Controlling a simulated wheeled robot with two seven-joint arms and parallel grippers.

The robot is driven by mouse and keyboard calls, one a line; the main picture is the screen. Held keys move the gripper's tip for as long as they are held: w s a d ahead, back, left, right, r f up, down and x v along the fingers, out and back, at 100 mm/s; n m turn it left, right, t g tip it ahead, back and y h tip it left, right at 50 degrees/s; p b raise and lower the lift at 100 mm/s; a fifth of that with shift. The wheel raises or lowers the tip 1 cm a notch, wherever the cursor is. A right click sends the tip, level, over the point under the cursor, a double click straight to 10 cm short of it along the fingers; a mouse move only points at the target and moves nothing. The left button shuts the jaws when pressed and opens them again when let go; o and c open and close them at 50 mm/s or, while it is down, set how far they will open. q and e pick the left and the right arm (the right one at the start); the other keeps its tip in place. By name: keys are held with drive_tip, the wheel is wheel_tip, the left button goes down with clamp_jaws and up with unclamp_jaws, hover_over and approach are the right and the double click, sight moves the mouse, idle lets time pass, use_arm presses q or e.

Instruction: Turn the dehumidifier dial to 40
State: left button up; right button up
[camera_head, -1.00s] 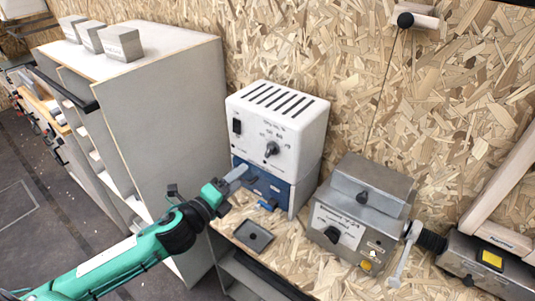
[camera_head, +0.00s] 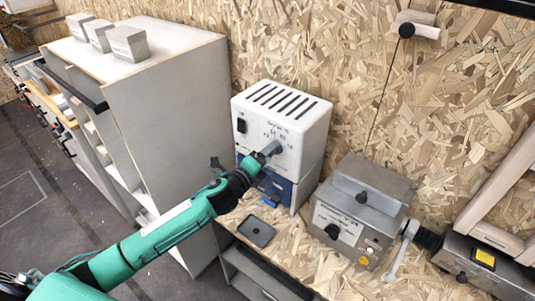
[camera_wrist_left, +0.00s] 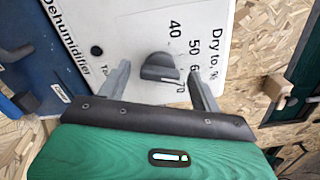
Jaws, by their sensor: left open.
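The dehumidifier (camera_head: 310,125) is a white box with a slotted top, standing above a blue-fronted unit on the bench. In the left wrist view its front panel (camera_wrist_left: 105,22) reads "Dehumidifier" and "Dry to, %", with a scale including 40, 50 and 70. The grey dial (camera_wrist_left: 160,67) sits beside this scale, its bar lying nearer the 60–70 end than 40. My left gripper (camera_head: 271,149) is at the dial, covering most of it in the head view. In the wrist view the left gripper's (camera_wrist_left: 158,69) fingers are open on either side of the dial, with gaps visible.
A metal box with a black knob (camera_head: 332,231) stands to the right on the bench. A small dark tray (camera_head: 256,231) lies in front of the blue unit (camera_head: 275,186). A tall grey cabinet (camera_head: 178,120) stands to the left, close to my arm.

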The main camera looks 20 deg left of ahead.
use_arm(q)
drive_tip(key=c, duration=0.9)
drive_tip(key=shift+c, duration=0.4)
use_arm(e)
drive_tip(key=shift+d, duration=0.3)
use_arm(q)
drive_tip(key=shift+n, duration=0.4)
drive_tip(key=shift+f+n+p, duration=0.15)
drive_tip(key=shift+n+p, duration=0.95)
drive_tip(key=shift+n, duration=6.4)
use_arm(e)
drive_tip(key=shift+r, duration=1.15)
